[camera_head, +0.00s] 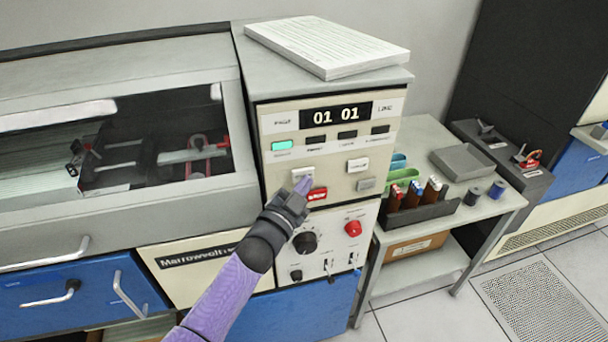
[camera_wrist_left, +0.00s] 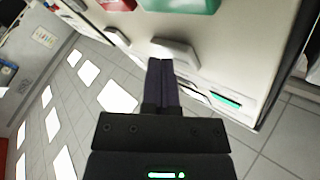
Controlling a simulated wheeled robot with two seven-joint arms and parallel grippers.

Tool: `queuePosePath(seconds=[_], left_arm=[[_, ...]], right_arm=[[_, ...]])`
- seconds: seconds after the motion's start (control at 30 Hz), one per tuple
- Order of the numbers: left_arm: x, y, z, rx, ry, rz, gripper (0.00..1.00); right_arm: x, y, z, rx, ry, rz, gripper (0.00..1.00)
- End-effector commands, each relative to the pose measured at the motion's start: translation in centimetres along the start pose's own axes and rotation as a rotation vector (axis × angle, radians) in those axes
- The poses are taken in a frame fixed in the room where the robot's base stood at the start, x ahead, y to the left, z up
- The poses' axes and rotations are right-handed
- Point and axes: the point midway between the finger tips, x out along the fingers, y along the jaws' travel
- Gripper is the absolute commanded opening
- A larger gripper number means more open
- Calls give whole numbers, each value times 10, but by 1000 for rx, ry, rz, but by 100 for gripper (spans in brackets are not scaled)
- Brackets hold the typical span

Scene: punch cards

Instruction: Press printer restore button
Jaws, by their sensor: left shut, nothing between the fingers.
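The printer's cream control panel (camera_head: 335,148) faces me in the head view, with several buttons under a "01 01" display (camera_head: 336,112). A white button (camera_head: 302,173) sits at left; it also shows in the wrist view (camera_wrist_left: 176,50). A red button (camera_head: 317,194) lies just below it, and another white button (camera_head: 358,164) and a grey one (camera_head: 366,184) are to the right. Their labels are too small to read, so I cannot tell which is restore. My left gripper (camera_head: 303,184) is shut and empty, its tips at the left white button's lower edge; contact is unclear.
A cyan lamp (camera_head: 282,145) glows on the panel. Below are a black knob (camera_head: 305,242) and a red knob (camera_head: 353,228). A paper stack (camera_head: 325,45) lies on top. A side table (camera_head: 488,178) with a card rack stands at right.

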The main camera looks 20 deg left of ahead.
Motion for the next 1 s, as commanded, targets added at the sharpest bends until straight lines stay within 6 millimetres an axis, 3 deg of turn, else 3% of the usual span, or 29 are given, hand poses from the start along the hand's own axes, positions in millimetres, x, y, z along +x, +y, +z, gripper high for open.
queuePosePath(seconds=[0.53, 1.0], left_arm=[[-11, 7, -8, 0, 0, 0, 0], [-41, 29, -32, -2, 0, 0, 0]], right_arm=[[-9, 0, -1, 0, 2, 0, 0], [-30, -5, -5, 4, 6, -9, 0]])
